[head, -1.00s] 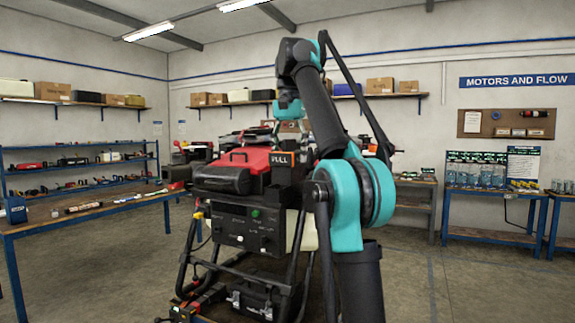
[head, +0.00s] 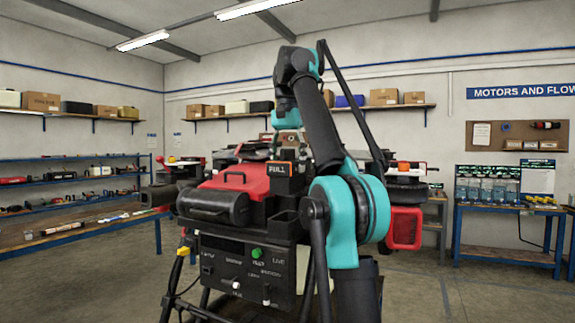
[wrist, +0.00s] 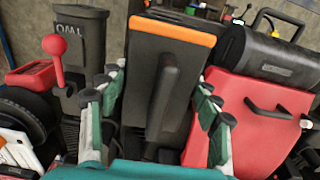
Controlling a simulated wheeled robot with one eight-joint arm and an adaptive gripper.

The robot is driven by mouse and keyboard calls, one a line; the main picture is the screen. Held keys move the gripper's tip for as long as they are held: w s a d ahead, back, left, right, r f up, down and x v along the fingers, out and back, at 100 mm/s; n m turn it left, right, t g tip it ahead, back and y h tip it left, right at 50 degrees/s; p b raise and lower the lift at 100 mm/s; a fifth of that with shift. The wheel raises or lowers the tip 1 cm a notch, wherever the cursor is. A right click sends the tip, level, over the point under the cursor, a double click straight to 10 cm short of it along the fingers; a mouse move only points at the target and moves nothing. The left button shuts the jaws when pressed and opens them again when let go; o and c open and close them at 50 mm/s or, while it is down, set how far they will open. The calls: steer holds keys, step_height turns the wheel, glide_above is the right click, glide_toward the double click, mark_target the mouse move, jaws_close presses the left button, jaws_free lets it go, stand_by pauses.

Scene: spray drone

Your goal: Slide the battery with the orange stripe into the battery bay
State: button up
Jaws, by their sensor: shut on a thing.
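The battery with the orange stripe (wrist: 175,30) fills the middle of the wrist view, a dark block with a raised handle. My gripper (wrist: 158,100) has a finger on each side of it and is shut on it. In the head view my gripper (head: 286,118) points down over a black block labelled FULL (head: 280,170), which looks like this battery, beside the red cover of the drone. I cannot make out the battery bay; the battery and arm cover that area. Whether the battery touches anything below is unclear.
The drone's red cover (wrist: 262,125) and a black cylinder (wrist: 265,55) lie right of the battery in the wrist view. A dark box with an upside-down label (wrist: 78,45) and a red lever (wrist: 57,65) are on the left. A switch panel (head: 245,268) stands below the drone.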

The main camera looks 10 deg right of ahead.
mark_target(287, 183)
steer(key=shift+s+f, duration=0.1)
steer(key=shift+s, duration=0.05)
steer(key=shift+f, duration=2.75)
steer(key=shift+f, duration=3.05)
steer(key=o, duration=1.6)
steer(key=shift+r, duration=0.1)
step_height(287, 183, up, 12)
steer(key=shift+f, duration=0.15)
